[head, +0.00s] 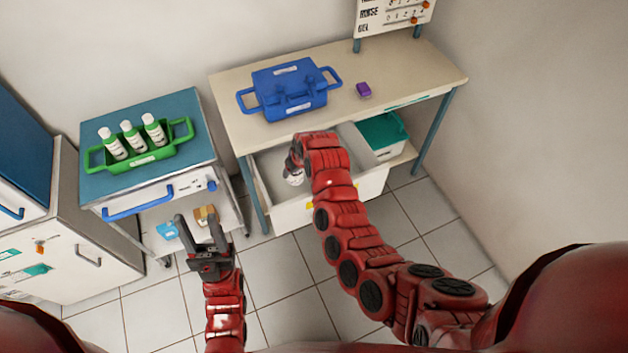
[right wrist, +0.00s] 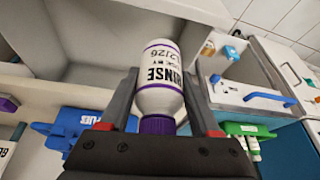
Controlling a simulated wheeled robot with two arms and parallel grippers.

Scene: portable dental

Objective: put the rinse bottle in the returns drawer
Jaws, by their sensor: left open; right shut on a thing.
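The rinse bottle (right wrist: 160,78) is white with purple bands and a purple cap, and its label reads RINSE. My right gripper (head: 293,168) is shut on it near the cap. In the head view only a small white part of the bottle (head: 294,178) shows below the fingers; my arm hides the rest. The bottle is over or inside the open drawer (head: 364,189) under the beige table; I cannot tell whether it touches the drawer floor. My left gripper (head: 203,232) is open and empty, in front of the blue-topped cart.
A blue case (head: 290,88) and a small purple item (head: 363,89) sit on the table (head: 420,78). A green caddy (head: 150,158) with three bottles stands on the cart (head: 180,110). A teal-lidded bin (head: 382,132) is right of the drawer. The tiled floor in front is clear.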

